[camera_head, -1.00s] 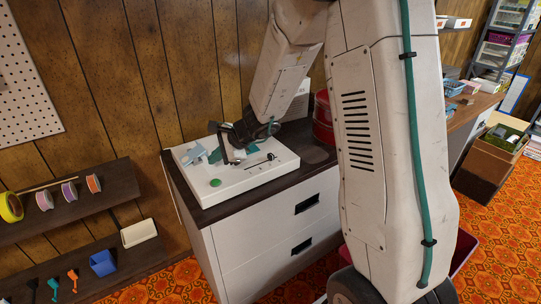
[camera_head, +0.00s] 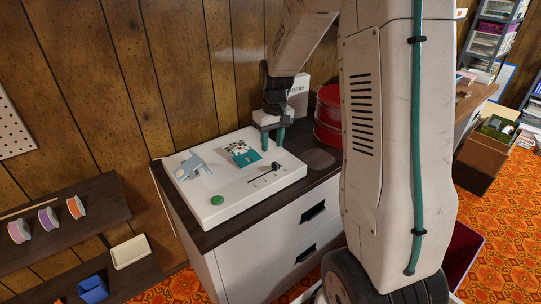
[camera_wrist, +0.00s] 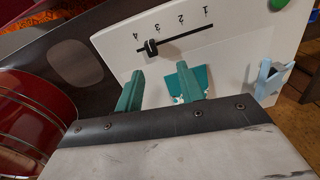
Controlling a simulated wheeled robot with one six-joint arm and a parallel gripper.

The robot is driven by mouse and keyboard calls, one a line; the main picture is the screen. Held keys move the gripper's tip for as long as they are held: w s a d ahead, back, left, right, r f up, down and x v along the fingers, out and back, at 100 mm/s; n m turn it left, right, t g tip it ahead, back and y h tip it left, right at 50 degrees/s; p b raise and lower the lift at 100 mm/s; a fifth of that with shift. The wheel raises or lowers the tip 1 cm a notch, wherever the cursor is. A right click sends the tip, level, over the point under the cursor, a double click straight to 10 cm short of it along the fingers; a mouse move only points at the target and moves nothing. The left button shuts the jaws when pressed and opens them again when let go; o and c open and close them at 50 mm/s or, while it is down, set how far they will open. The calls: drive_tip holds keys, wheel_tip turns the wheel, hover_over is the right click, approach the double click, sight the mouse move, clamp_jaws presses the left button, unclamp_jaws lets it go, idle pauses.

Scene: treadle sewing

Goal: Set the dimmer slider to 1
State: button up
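The dimmer slider is a dark knob (camera_head: 276,167) in a slot on a white panel (camera_head: 228,206). In the wrist view the scale beside the slot reads 4 to 1, and the knob (camera_wrist: 151,47) sits near the 4 end, seemingly between 4 and 3. My gripper (camera_head: 272,141) is upright just behind the panel's right part, beyond the knob. Its two teal fingers (camera_wrist: 160,72) are apart with nothing between them. They look clear of the knob in the wrist view; their exact height is hard to tell.
The panel also holds a teal patterned piece (camera_head: 243,152), a light-blue fixture (camera_head: 193,165) and a green button (camera_head: 217,200). It stands on a dark-topped cabinet (camera_head: 322,176). A red round tin (camera_head: 328,116) and a white box (camera_head: 298,100) are close right of my gripper.

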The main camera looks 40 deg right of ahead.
sight(276, 164)
drive_tip(key=shift+s+d+n, duration=0.2)
drive_tip(key=shift+d+n, duration=0.2)
drive_tip(key=shift+d, duration=0.1)
drive_tip(key=shift+s+d+f, duration=0.1)
drive_tip(key=shift+f, duration=0.15)
wheel_tip(276, 164, down, 7)
drive_tip(key=shift+f, duration=0.15)
clamp_jaws()
